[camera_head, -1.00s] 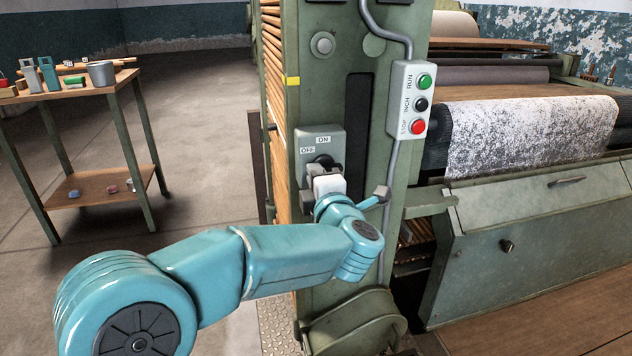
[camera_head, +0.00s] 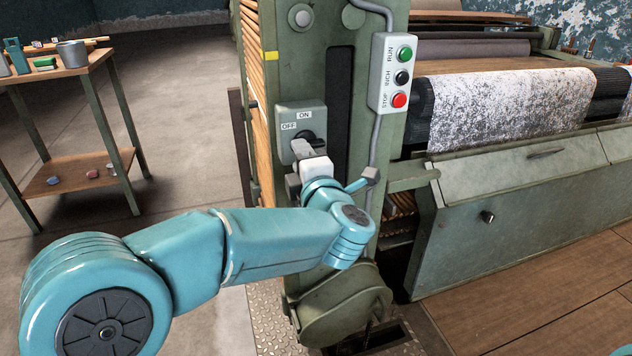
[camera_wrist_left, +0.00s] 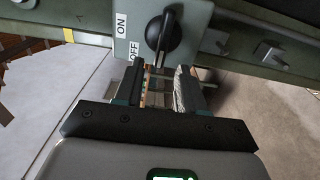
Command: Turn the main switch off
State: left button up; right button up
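The main switch is a grey-green box (camera_head: 289,117) on the machine's upright, with an ON label on top and an OFF label at its left. Its black rotary knob (camera_wrist_left: 163,36) shows in the left wrist view, its long grip close to upright in that picture. I cannot tell which label it points to. In the head view the knob is partly hidden by my left gripper (camera_head: 304,153). My right gripper is out of view.
A push-button box (camera_head: 390,74) with green, black and red buttons hangs right of the switch, with a conduit beside it. The machine's speckled cloth roll (camera_head: 510,105) lies at the right. A wooden table (camera_head: 70,72) with tools and a pot stands at the left; floor between is clear.

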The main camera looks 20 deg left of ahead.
pick_arm(q)
jog(key=p+v, duration=0.1)
jog(key=v, duration=1.3)
